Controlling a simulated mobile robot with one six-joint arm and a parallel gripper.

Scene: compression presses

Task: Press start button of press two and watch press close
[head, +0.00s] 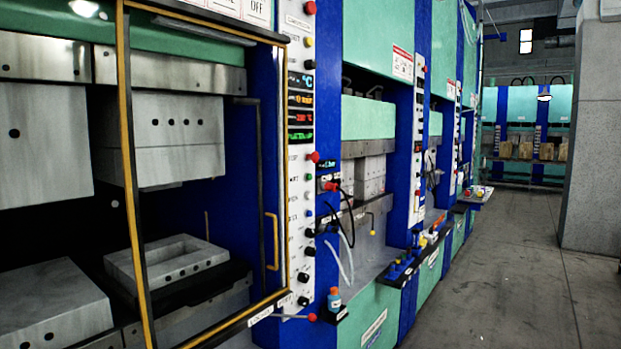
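A row of green and blue presses runs along the left side. The nearest press stands open: its upper mould block (160,130) hangs above a lower mould (170,262), with a dark gap between them. A yellow-edged door frame (131,170) stands in front of it. Button labels are too small to read, and I cannot tell which button is start. My gripper is not in view.
A clear concrete aisle (500,260) runs along the right of the presses. A grey pillar (592,150) stands at its right. A small bottle (334,298) and a shelf with coloured items (415,255) stick out from the presses. More presses (525,115) stand at the back.

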